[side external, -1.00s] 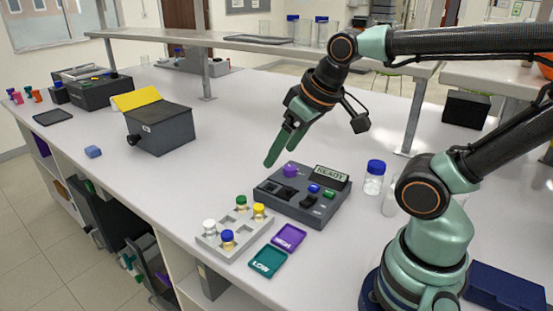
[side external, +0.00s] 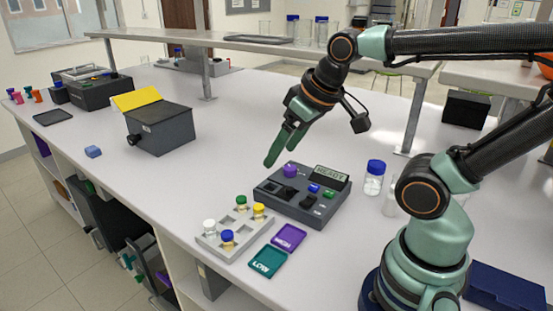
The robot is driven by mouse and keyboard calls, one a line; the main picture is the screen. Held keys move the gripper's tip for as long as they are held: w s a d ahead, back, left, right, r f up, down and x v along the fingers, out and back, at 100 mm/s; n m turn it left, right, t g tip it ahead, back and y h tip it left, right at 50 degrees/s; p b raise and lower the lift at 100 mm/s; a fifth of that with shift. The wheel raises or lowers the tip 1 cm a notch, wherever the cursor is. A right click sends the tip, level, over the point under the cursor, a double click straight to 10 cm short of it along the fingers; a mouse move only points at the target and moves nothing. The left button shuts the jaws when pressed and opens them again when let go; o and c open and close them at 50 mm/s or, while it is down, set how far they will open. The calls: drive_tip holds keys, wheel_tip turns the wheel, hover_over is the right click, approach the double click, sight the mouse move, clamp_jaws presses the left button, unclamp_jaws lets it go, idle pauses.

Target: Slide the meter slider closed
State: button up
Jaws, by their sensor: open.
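The meter (side external: 302,208) is a dark grey box on the white bench, with a small display (side external: 329,176) at its back right. A purple knob (side external: 290,171), a blue button (side external: 314,188) and a green button (side external: 329,193) are on its top. A black slider (side external: 308,201) appears among the dark parts near its front; its exact position is too small to tell. My gripper (side external: 279,152) is open and empty, its green fingers pointing down just behind and left of the meter, apart from the knob.
A grey rack (side external: 218,246) with capped vials stands in front of the meter, beside a purple HIGH tray (side external: 289,238) and a teal LOW tray (side external: 267,262). A blue-capped jar (side external: 374,178) stands right. The bench behind left is clear up to a yellow-lidded box (side external: 160,131).

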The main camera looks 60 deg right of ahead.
idle(0.3)
drive_tip(key=c, duration=0.3)
drive_tip(key=m+g, duration=0.5)
drive_tip(key=g, duration=0.1)
hover_over(290, 188)
wheel_tip(290, 188, down, 8)
wheel_tip(290, 188, down, 12)
drive_tip(key=shift+r, duration=0.15)
clamp_jaws()
